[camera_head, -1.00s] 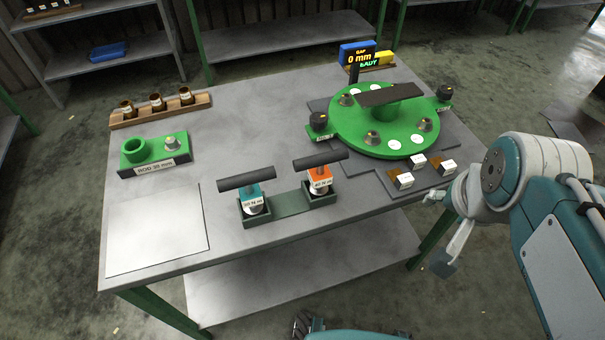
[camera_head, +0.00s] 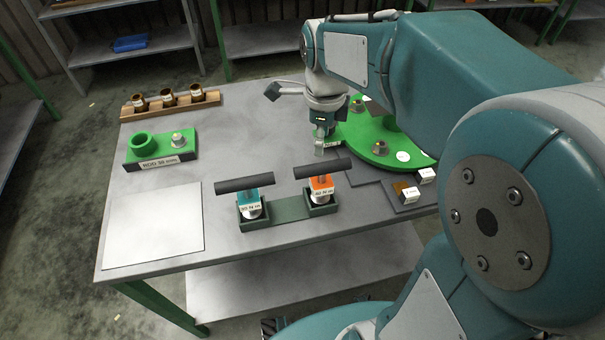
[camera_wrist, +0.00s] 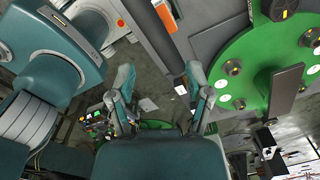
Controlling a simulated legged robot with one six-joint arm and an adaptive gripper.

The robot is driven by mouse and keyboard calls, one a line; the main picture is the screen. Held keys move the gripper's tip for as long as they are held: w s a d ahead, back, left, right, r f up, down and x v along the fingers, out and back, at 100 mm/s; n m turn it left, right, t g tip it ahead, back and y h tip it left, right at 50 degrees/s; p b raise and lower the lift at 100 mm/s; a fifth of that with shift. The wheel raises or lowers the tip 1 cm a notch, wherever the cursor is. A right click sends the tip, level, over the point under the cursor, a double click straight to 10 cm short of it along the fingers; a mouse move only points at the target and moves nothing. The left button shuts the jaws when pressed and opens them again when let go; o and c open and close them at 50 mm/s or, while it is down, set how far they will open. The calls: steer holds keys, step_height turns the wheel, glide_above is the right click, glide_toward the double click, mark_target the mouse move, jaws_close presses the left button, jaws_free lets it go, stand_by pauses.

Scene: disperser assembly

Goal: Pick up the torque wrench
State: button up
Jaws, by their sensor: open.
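Two T-handled torque wrenches stand upright in a dark green holder (camera_head: 283,211) near the table's front edge. The left wrench has a teal block (camera_head: 262,194) and a black bar handle. The right wrench has an orange block (camera_head: 321,183) and the same kind of handle (camera_head: 322,169). Both carry white labels too small to read surely. My gripper (camera_head: 320,147) is above the table, behind the orange wrench and apart from it, beside the green disc. In the wrist view my gripper (camera_wrist: 159,73) has its fingers spread, with nothing between them.
The round green fixture (camera_head: 377,154) is partly hidden by my arm; it also shows in the wrist view (camera_wrist: 230,68). A green rod block (camera_head: 160,148) and a wooden rack (camera_head: 170,103) with brown jars stand left. A pale square plate (camera_head: 154,224) lies front left. Small white-labelled boxes (camera_head: 410,194) lie right.

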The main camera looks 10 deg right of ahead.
mark_target(322, 173)
step_height(322, 173, down, 5)
steer(key=shift+f, duration=0.2)
steer(key=shift+s+d+f, duration=0.1)
steer(key=shift+d+f, duration=0.05)
steer(key=shift+f, duration=1.2)
steer(key=shift+s+d+f, duration=0.1)
steer(key=shift+f, duration=1.25)
jaws_close()
steer(key=shift+w, duration=0.1)
